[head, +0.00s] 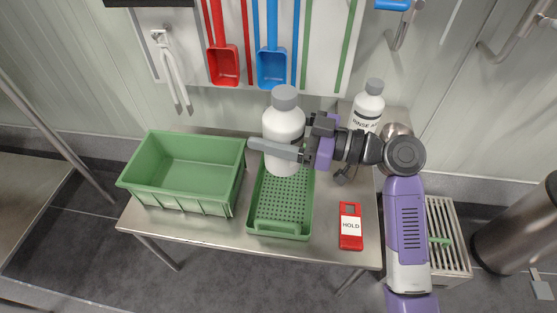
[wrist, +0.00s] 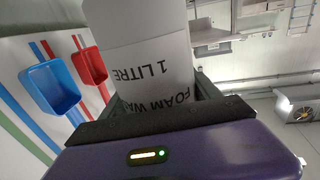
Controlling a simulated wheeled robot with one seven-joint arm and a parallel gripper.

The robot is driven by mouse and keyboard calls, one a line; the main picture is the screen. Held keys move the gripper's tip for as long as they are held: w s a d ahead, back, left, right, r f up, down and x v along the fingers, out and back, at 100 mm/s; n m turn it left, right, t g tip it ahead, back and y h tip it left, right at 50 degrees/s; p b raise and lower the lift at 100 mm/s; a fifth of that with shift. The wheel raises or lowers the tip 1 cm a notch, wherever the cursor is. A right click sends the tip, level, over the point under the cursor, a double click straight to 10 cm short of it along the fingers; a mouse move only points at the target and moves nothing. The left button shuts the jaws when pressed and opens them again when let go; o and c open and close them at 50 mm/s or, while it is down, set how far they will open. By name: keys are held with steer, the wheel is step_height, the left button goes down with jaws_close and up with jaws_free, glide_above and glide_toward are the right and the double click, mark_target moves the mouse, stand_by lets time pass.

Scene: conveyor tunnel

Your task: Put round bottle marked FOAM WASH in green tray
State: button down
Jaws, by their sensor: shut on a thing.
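The white round bottle with a grey cap (head: 284,122) is held upright between the fingers of my gripper (head: 280,150). In the wrist view the bottle (wrist: 140,70) shows the upside-down words "FOAM WA" and "1 LITRE", the rest being cut off by the gripper. The green perforated tray (head: 280,226) lies on the steel table, and in the picture the bottle overlaps its far part. I cannot tell whether the bottle's base touches the tray. My gripper reaches in from the right and is shut on the bottle.
A deep green bin (head: 182,203) stands left of the tray. A white bottle marked RINSE (head: 368,103) stands behind my arm at the right. A red HOLD tag (head: 350,228) lies on the table (head: 330,251). Red (head: 223,66) and blue scoops (head: 272,68) hang on the wall board.

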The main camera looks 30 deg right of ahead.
step_height(320, 180, down, 18)
steer(key=b, duration=0.6)
steer(key=shift+f, duration=0.2)
steer(key=shift+f, duration=0.2)
steer(key=shift+c, duration=0.8)
jaws_free()
steer(key=p+v, duration=0.2)
steer(key=v, duration=1)
steer(key=shift+r, duration=0.1)
